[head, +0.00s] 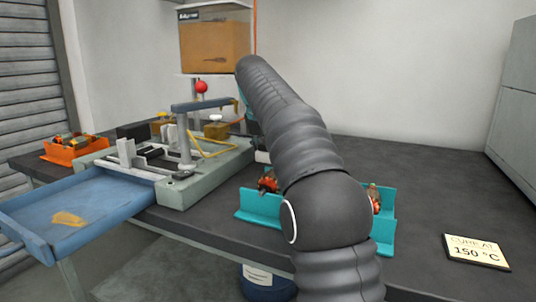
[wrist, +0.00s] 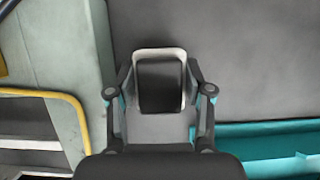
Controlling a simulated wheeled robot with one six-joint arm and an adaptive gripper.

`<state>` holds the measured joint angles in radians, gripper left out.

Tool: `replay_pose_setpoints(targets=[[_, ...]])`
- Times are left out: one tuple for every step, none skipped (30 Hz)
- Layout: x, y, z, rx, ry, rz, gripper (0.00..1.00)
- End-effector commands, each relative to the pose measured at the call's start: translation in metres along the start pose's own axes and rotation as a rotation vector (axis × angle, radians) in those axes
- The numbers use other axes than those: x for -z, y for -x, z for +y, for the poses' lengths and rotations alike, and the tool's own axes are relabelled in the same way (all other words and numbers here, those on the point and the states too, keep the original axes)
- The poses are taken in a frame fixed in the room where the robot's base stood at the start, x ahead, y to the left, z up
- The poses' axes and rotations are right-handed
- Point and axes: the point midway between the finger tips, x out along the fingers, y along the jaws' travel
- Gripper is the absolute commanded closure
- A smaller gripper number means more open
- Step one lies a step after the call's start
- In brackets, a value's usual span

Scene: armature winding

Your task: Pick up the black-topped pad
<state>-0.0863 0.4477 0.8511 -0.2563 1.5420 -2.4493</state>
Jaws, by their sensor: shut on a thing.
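The black-topped pad (wrist: 160,85) shows in the wrist view as a dark rounded rectangle with a pale rim. My gripper (wrist: 159,92) is shut on it, with one finger on its left side and one on its right. In the head view my arm hides most of the gripper. A small pale block (head: 262,156) shows beside the arm there and may be the pad. I cannot tell whether the pad touches the table or is just above it.
A pale green machine base (head: 205,180) with a yellow wire guide (head: 215,150) stands close to the left. Teal cradles (head: 258,207) holding red-and-copper parts lie nearer. A blue tray (head: 75,215) is at left. The dark table (head: 440,185) is clear at right, save a "150 °C" card (head: 476,251).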

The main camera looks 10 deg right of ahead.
Motion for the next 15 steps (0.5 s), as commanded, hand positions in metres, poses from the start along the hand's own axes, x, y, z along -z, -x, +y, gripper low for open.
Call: replay_pose_setpoints(targets=[[-0.003,0.005,0.000,0.000,0.000,-0.001,0.89],[-0.004,0.009,0.000,-0.001,0.000,-0.002,0.89],[-0.006,0.012,0.000,-0.001,0.000,-0.001,0.89],[-0.007,0.016,0.000,-0.001,0.000,-0.001,0.89],[-0.008,0.018,-0.005,0.000,-0.002,-0.001,0.89],[-0.008,0.022,-0.012,0.000,-0.003,-0.002,0.89],[-0.009,0.024,-0.017,0.000,-0.003,-0.002,0.89],[-0.009,0.027,-0.022,0.000,-0.003,-0.001,0.89],[-0.010,0.031,-0.028,0.000,-0.003,-0.002,0.89],[-0.011,0.034,-0.034,0.000,-0.003,-0.002,0.89],[-0.012,0.036,-0.038,0.000,-0.003,-0.001,0.89],[-0.013,0.041,-0.046,0.000,-0.003,-0.001,0.89],[-0.014,0.045,-0.052,0.000,-0.003,-0.001,0.89],[-0.015,0.048,-0.058,0.000,-0.004,-0.001,0.89],[-0.016,0.052,-0.066,0.000,-0.004,-0.001,0.89]])
